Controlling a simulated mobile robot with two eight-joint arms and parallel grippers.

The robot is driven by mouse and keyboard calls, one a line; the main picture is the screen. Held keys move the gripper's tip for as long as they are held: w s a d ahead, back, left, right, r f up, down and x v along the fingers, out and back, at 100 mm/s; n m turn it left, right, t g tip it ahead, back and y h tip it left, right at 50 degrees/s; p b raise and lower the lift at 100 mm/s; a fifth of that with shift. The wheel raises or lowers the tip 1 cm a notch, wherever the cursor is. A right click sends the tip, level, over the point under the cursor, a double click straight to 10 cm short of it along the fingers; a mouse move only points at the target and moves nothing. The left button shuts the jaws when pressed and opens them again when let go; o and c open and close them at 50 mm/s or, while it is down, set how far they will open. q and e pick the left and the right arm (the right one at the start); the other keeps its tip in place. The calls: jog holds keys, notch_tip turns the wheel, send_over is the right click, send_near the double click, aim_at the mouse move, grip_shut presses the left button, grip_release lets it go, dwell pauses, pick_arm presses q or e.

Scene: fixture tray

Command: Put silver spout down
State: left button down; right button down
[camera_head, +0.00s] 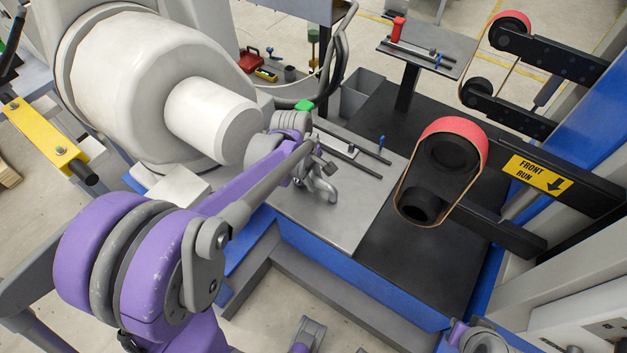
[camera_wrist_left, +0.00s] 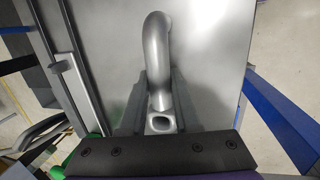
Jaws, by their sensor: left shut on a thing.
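The silver spout (camera_head: 325,190) is a curved, shiny metal pipe in the head view, over the near part of the grey metal plate (camera_head: 345,228). My left gripper (camera_head: 308,172) is shut on it. I cannot tell whether the spout touches the plate. My right gripper does not show.
Dark rails with a blue clamp (camera_head: 381,143) lie at the plate's back edge. A green part (camera_head: 304,105) sits beside them. A red belt sander (camera_head: 455,150) stands at the right. A large white machine (camera_head: 150,85) stands at the left. The plate's near right area is bare.

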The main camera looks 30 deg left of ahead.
pick_arm(q)
jog(key=shift+f, duration=0.25)
jog(key=shift+f, duration=0.15)
jog(key=c, duration=0.6)
grip_release()
jog(key=shift+c, duration=0.2)
